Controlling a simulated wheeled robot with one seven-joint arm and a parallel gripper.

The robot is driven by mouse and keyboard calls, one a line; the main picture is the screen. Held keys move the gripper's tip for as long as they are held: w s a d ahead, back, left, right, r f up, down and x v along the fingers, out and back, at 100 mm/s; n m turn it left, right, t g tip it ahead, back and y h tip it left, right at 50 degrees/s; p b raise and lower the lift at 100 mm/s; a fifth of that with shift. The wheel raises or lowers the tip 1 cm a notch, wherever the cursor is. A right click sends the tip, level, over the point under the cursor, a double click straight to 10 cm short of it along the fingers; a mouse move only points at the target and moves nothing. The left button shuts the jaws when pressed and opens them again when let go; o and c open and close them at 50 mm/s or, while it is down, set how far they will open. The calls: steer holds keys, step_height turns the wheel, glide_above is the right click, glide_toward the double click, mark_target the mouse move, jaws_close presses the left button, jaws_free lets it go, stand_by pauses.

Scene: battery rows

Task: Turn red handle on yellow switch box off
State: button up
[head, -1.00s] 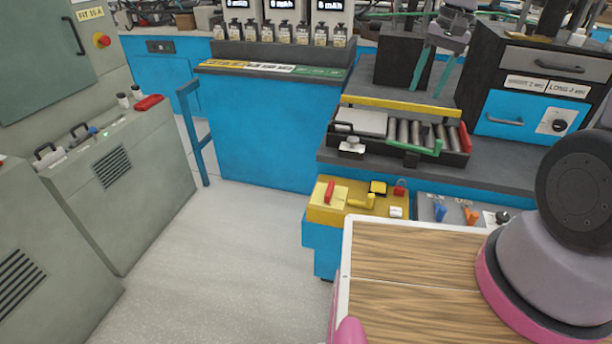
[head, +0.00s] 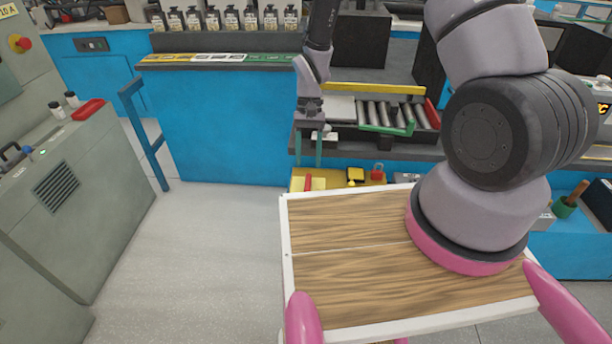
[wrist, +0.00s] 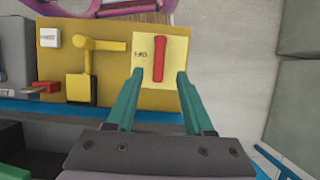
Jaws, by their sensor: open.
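The yellow switch box (wrist: 110,58) shows in the wrist view, with a pale yellow plate (wrist: 173,70) on its right part. The red handle (wrist: 161,58) stands on that plate, its long side running up and down the picture. In the head view the red handle (head: 308,182) sits at the near left of the box (head: 334,180), whose lower part is hidden behind my wooden top. My gripper (wrist: 154,72) is open and empty, its two teal fingers pointing at the plate on either side of the handle. In the head view my gripper (head: 309,162) hangs just above the box.
A yellow lever (wrist: 85,45), a white button (wrist: 49,37) and a red padlock-like part (wrist: 50,86) sit left of the plate. A rack of grey cylinders (head: 385,112) stands behind the box. Open floor (head: 210,260) lies to the left.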

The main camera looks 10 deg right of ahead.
mark_target(308, 180)
steer(key=x, duration=0.6)
jaws_close()
